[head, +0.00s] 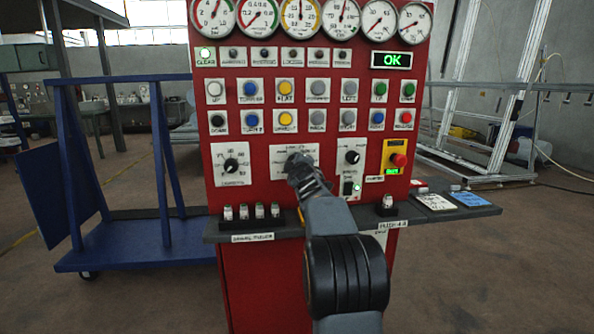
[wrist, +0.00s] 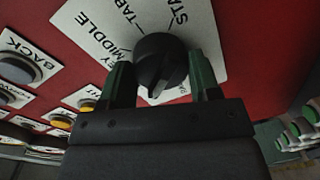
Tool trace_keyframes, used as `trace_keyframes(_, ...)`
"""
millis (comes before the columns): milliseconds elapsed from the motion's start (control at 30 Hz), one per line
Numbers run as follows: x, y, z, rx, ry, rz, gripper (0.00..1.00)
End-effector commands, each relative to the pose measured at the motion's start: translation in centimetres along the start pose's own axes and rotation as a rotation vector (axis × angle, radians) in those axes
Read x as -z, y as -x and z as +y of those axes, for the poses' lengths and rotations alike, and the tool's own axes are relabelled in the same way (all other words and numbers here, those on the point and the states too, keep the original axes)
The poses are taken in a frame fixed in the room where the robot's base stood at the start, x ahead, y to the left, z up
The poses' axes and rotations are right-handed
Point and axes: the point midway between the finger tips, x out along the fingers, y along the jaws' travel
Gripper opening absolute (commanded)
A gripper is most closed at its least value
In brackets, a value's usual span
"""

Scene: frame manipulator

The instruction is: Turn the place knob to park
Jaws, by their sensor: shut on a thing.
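The place knob (wrist: 162,60) is a round black knob on a white label plate (head: 276,153) in the middle of the red panel. In the wrist view, my gripper's fingers (wrist: 160,72) are shut on the knob, one on each side. The knob's raised ridge points toward the gripper's palm. The park marking cannot be read, and part of the plate is hidden.
A similar knob (head: 231,165) sits to the left and a smaller black knob (head: 352,157) to the right. A red emergency button (head: 398,160) is further right. Rows of buttons lie above.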

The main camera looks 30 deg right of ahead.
Motion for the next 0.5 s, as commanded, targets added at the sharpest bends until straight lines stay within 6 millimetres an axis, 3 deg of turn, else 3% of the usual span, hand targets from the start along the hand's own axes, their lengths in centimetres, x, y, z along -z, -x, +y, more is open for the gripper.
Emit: trace_keyframes(500, 0.05, 0.0, 0.03, -0.001, 0.099, -0.005, 0.33)
